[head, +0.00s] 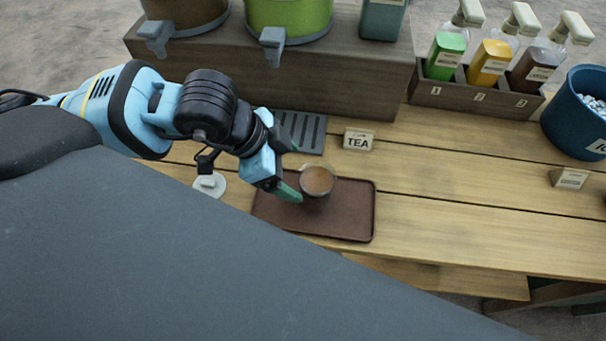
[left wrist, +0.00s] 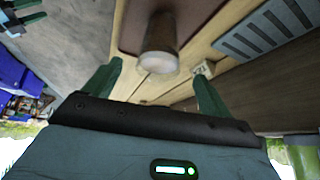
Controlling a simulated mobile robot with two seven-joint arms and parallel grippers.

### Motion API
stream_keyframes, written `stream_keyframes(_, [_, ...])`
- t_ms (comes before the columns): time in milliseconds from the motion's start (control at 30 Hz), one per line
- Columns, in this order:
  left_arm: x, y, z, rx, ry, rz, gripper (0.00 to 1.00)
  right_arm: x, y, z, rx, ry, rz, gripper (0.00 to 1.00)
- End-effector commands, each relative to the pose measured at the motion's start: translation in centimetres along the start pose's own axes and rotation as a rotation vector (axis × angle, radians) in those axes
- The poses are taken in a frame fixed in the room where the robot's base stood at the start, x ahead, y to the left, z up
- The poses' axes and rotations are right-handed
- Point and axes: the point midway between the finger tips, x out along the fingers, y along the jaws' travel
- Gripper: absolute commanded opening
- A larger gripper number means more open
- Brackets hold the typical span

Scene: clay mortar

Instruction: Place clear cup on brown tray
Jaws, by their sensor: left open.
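The clear cup (head: 317,183), filled with a brown drink, stands upright on the brown tray (head: 345,222), near its back edge. My left gripper (head: 291,172) is open, just left of the cup, with its green fingers apart. In the left wrist view the cup (left wrist: 161,45) appears beyond and between the two open fingertips (left wrist: 160,80), and no finger is seen closed on it. The brown tray (left wrist: 130,25) also shows there behind the cup.
A grey drip grate (head: 301,131) and a TEA sign (head: 358,139) lie behind the tray. Dispensers stand on a wooden riser (head: 300,80). A bottle rack (head: 475,100) and a blue ice bucket (head: 578,115) are at right.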

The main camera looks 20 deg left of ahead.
Motion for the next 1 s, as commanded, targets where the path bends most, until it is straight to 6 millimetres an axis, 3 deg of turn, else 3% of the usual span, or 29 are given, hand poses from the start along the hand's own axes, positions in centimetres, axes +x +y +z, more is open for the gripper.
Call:
stream_keyframes(100, [-1.8,-0.1,0.1,0.0,-0.001,-0.002,0.83,0.0,0.0,0.1,0.0,-0.001,0.0,0.45])
stream_keyframes(300, [-3.3,0.0,0.0,0.0,-0.001,0.0,0.83,0.1,0.0,0.1,0.0,-0.001,0.0,0.45])
stream_keyframes(1000, [-3.4,0.0,0.0,0.0,-0.001,0.001,0.83,0.1,0.0,0.0,0.0,0.001,0.0,0.45])
